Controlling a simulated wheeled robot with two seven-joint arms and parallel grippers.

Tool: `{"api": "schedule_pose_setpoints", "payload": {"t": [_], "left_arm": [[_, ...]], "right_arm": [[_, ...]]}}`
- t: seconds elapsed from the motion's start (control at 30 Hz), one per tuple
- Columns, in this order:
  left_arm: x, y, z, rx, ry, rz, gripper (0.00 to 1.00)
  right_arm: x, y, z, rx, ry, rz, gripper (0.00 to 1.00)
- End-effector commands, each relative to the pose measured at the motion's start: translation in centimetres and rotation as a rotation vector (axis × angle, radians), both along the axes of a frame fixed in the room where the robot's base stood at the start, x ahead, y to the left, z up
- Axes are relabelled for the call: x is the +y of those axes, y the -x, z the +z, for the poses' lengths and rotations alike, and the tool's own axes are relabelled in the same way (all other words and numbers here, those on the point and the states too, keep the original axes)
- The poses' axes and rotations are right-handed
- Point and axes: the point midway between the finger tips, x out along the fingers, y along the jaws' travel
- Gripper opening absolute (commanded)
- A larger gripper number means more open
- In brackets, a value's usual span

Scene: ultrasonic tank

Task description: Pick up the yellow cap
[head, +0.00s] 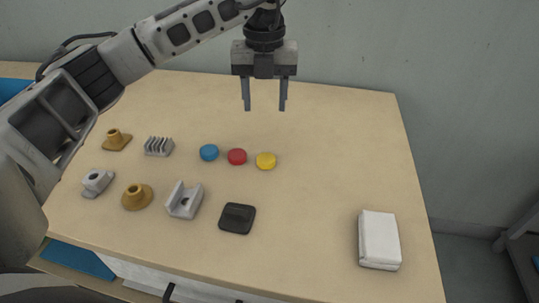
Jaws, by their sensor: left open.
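The yellow cap (266,161) lies on the table, at the right end of a short row with a red cap (237,157) and a blue cap (209,152). My left gripper (264,108) points down with its two fingers apart and nothing between them. In the picture it hangs directly above the yellow cap, clear of it. The yellow cap is fully visible. My right gripper is not in view.
On the wooden table (330,130), several small grey and brass parts stand at the left. A black block (237,218) lies in front of the caps, and a white block (379,240) lies at the front right. The table's right part is mostly free.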

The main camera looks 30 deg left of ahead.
Motion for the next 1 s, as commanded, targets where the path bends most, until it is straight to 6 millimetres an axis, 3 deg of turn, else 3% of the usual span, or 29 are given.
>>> {"api": "schedule_pose_setpoints", "payload": {"t": [0.1,0.33,0.57,0.83,1.0], "left_arm": [[0.0,0.1,-2.9,0.005,0.000,-0.002,0.51],[-0.1,0.1,-7.3,0.005,0.004,-0.005,0.51],[-0.1,0.1,-9.1,0.001,0.005,-0.006,0.51],[-0.2,0.1,-12.9,0.003,0.006,-0.006,0.51],[-0.2,0.0,-14.1,0.001,0.006,-0.006,0.51]], "right_arm": [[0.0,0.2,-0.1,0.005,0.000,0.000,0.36],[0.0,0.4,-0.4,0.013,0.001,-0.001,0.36],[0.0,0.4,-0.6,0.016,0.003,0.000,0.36],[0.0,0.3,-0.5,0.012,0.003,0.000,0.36],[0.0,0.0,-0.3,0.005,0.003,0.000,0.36]]}}
